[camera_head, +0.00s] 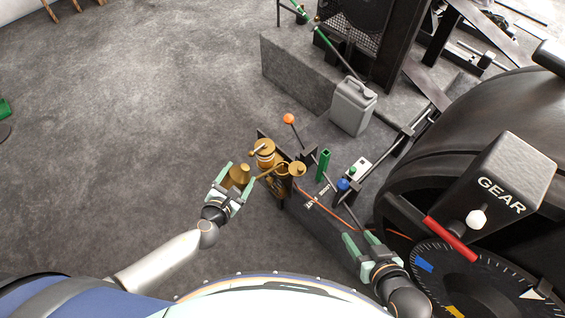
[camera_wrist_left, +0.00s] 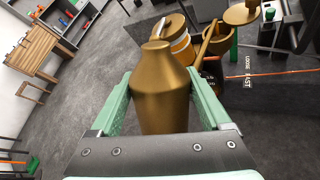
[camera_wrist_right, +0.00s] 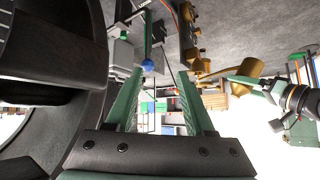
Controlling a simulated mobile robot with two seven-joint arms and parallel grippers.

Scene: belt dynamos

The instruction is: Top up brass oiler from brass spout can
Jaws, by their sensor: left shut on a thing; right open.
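My left gripper (camera_head: 240,173) is shut on the brass spout can (camera_wrist_left: 160,85), around its body. The can looks roughly upright. Its thin spout (camera_wrist_left: 206,45) points toward an open brass cup (camera_wrist_left: 218,38) at the oiler; whether it touches the rim I cannot tell. A brass disc (camera_head: 297,168), apparently the cup's lid, stands beside the cup. A brass fitting with an amber band (camera_head: 266,157) is next to them. The oil level is not visible. My right gripper (camera_head: 359,237) is open and empty, in front of the dark panel. The can also shows in the right wrist view (camera_wrist_right: 250,68).
An orange-knobbed lever (camera_head: 288,119), a green block (camera_head: 323,164) and a blue knob (camera_head: 343,184) stand near the oiler. A grey jerrycan (camera_head: 353,106) is behind them. The black machine with its GEAR box (camera_head: 500,185) fills the right.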

